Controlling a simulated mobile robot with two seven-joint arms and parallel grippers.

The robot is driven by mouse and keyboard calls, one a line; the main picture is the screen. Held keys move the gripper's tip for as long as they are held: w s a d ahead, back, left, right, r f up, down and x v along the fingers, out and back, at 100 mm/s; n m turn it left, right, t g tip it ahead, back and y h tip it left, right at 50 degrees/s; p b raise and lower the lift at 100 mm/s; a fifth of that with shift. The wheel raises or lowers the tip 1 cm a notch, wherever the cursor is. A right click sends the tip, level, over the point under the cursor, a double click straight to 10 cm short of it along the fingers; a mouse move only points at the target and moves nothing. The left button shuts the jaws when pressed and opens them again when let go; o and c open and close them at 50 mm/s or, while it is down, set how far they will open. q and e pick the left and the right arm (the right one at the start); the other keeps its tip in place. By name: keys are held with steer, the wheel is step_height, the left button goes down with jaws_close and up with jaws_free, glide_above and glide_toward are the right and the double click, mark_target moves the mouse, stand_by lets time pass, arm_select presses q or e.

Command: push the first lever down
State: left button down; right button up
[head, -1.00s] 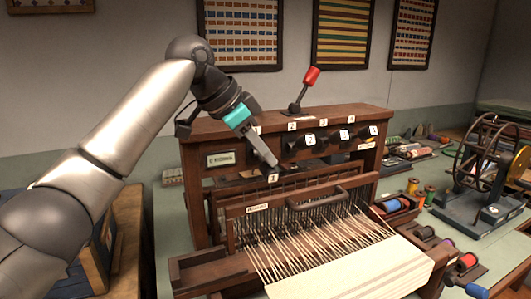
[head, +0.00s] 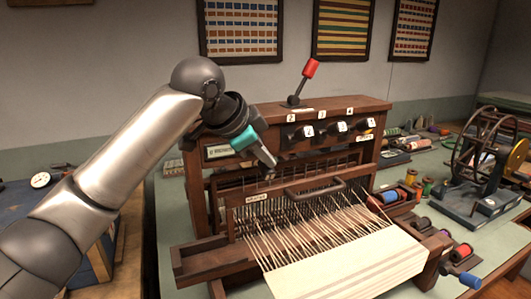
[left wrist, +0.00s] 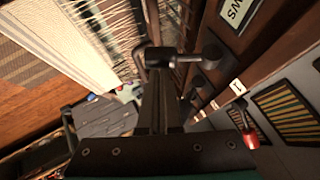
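The wooden loom (head: 284,116) stands on the bench, with a row of black-knobbed levers on its upper front. The knobs for the numbered levers, such as the one at the right (head: 363,124), stick out forward. In the left wrist view a black lever knob (left wrist: 162,57) on a metal rod lies right at my fingertips; I cannot tell whether they touch. My left gripper (head: 270,166) is in front of the loom's upper beam, at its left part, pointing down. Its fingers (left wrist: 157,92) look shut together. The first lever is hidden by my gripper in the head view. My right gripper is out of view.
A red-handled lever (head: 310,68) stands upright on the loom's top. Warp threads and cloth (head: 345,265) spread in front. A handle bar (head: 316,191) lies below the knobs. Thread spools (head: 390,196) and a spinning wheel (head: 482,160) stand to the right.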

arm_select(q)
steer(key=shift+a+f, duration=0.1)
steer(key=shift+f, duration=0.05)
steer(key=p+v, duration=0.1)
steer(key=v, duration=1.4)
steer(key=shift+r+p, duration=0.3)
steer(key=shift+p, duration=0.05)
